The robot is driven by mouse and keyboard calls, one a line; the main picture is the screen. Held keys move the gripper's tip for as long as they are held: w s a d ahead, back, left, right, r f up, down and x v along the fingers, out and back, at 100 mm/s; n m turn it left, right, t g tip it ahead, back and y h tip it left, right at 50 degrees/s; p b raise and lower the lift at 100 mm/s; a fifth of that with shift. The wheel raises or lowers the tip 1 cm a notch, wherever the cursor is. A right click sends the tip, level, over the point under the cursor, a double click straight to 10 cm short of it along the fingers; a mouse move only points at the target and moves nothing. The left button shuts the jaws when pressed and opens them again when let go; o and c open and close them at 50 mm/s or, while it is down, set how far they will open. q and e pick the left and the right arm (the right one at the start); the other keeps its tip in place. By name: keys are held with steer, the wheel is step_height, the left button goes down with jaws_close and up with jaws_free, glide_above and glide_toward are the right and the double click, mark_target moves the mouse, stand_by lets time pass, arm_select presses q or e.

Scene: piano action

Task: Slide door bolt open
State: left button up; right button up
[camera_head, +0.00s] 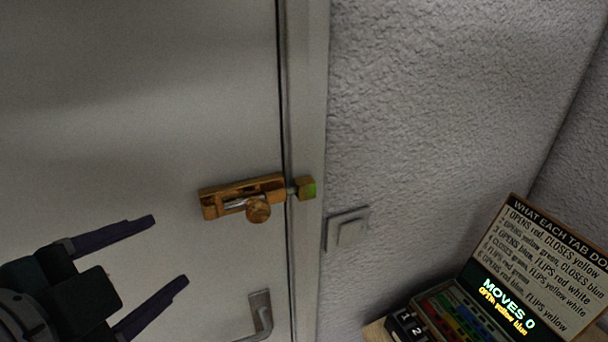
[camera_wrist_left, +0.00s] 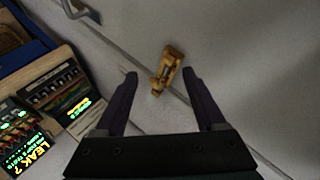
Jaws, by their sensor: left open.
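A wooden door bolt (camera_head: 242,196) is mounted on a grey door (camera_head: 130,90). It has a round wooden knob (camera_head: 258,210) and a metal rod that reaches across the door gap into a small wooden keeper block (camera_head: 306,188) on the frame. My left gripper (camera_head: 171,249) is open and empty, to the left of and below the bolt in the head view, apart from it. In the left wrist view the bolt (camera_wrist_left: 167,70) shows beyond and between the two open fingertips (camera_wrist_left: 160,76). My right gripper is not in view.
A metal door handle (camera_head: 262,314) sits below the bolt. A light switch (camera_head: 347,229) is on the rough wall right of the frame. At the lower right stands a puzzle box with a lettered panel (camera_head: 540,265) and coloured tabs.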

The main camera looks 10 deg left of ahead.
mark_target(255, 216)
arm_select(q)
steer(key=w+d+f+m+t+h+b, duration=0.1)
steer(key=w+d+m, duration=0.1)
steer(key=w+m, duration=0.1)
steer(key=w+d+f+m+t+h+b, duration=0.1)
steer(key=w+d+m+t+b, duration=0.1)
steer(key=w+m, duration=0.1)
steer(key=w+d+f+m+t+h+b, duration=0.1)
steer(key=w+d+m+t, duration=0.1)
steer(key=w, duration=0.3)
steer(key=shift+w+f+m+h+b, duration=0.15)
steer(key=shift+f+m+h+b, duration=0.2)
steer(key=shift+m, duration=0.35)
steer(key=shift+w+d, duration=0.15)
steer(key=shift+w, duration=0.6)
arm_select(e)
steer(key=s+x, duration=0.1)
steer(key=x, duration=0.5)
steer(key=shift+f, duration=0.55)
arm_select(q)
jaws_close()
